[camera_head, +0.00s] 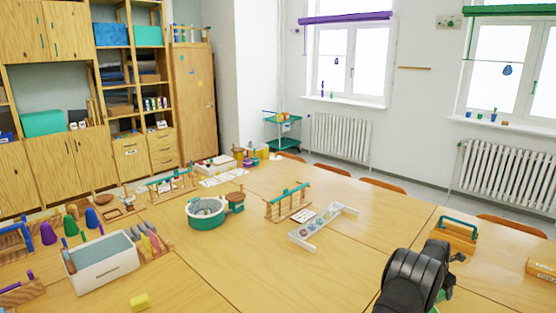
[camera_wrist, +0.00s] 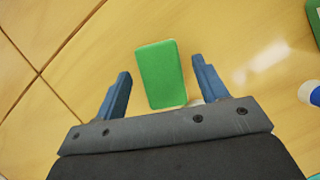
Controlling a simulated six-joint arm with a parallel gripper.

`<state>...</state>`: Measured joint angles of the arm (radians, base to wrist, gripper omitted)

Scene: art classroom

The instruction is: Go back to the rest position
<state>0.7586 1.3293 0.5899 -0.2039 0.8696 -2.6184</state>
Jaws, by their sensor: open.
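My gripper (camera_wrist: 160,95) is open in the wrist view, with its two blue fingers spread apart. A green block (camera_wrist: 160,74) shows between and beyond the fingertips, with a clear gap on each side. I cannot tell how far below the fingers it lies. In the head view my dark arm (camera_head: 415,275) is at the lower right over the table (camera_head: 330,285). It hides the fingers there, and only a bit of green shows beside it.
A wooden holder with a green handle (camera_head: 458,222) stands right of my arm. A clear rack (camera_head: 322,224), a round teal-and-white bowl (camera_head: 206,218) and a white bin (camera_head: 103,268) stand further left. The table's front middle is clear.

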